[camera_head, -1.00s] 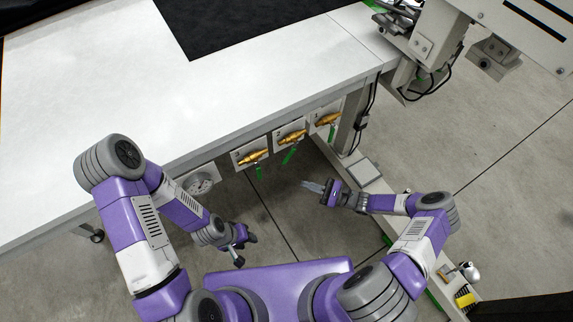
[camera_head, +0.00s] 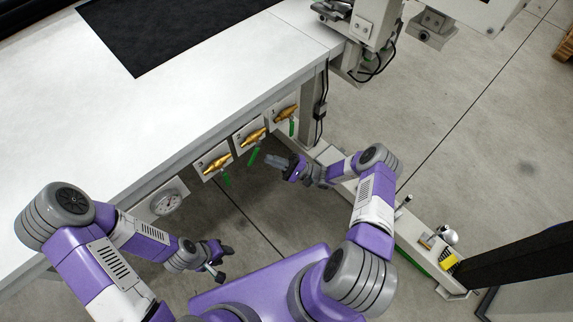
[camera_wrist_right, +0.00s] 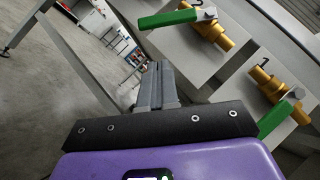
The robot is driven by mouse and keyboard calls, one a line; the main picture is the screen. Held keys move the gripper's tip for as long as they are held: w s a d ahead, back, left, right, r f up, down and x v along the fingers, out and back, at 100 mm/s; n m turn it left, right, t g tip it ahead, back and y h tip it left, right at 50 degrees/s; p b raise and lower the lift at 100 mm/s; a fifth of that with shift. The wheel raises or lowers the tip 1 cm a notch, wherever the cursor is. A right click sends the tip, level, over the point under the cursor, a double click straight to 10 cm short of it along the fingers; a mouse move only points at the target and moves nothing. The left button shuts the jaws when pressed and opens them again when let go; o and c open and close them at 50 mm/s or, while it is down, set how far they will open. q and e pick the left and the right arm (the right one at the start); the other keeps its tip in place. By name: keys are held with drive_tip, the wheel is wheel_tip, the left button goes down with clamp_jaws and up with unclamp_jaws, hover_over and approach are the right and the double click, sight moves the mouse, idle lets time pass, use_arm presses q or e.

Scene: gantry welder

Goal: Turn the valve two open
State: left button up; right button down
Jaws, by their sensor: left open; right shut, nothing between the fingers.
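Valve two (camera_head: 252,137) is a brass valve on a white plate under the table edge, between valve three (camera_head: 214,163) and valve one (camera_head: 285,113). Its green handle (camera_head: 253,157) hangs down from the body. In the wrist view the fingers (camera_wrist_right: 157,75) are apart from both visible handles. My left gripper (camera_head: 224,264) is open and empty, low and away from the valves.
A round gauge (camera_head: 166,203) sits left of the valves. The white table (camera_head: 190,110) overhangs them. A table leg (camera_head: 312,105) stands right of valve one. The floor below is clear.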

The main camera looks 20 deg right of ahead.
sight(253, 157)
use_arm(q)
drive_tip(key=shift+r, duration=0.1)
use_arm(e)
drive_tip(key=shift+s+a+r, duration=0.2)
drive_tip(key=shift+a+r, duration=0.5)
drive_tip(key=shift+a, duration=0.25)
drive_tip(key=shift+s+a+r, duration=0.2)
drive_tip(key=shift+a+r, duration=0.45)
drive_tip(key=shift+a, duration=0.25)
use_arm(q)
drive_tip(key=shift+a, duration=0.15)
use_arm(e)
drive_tip(key=shift+s, duration=0.1)
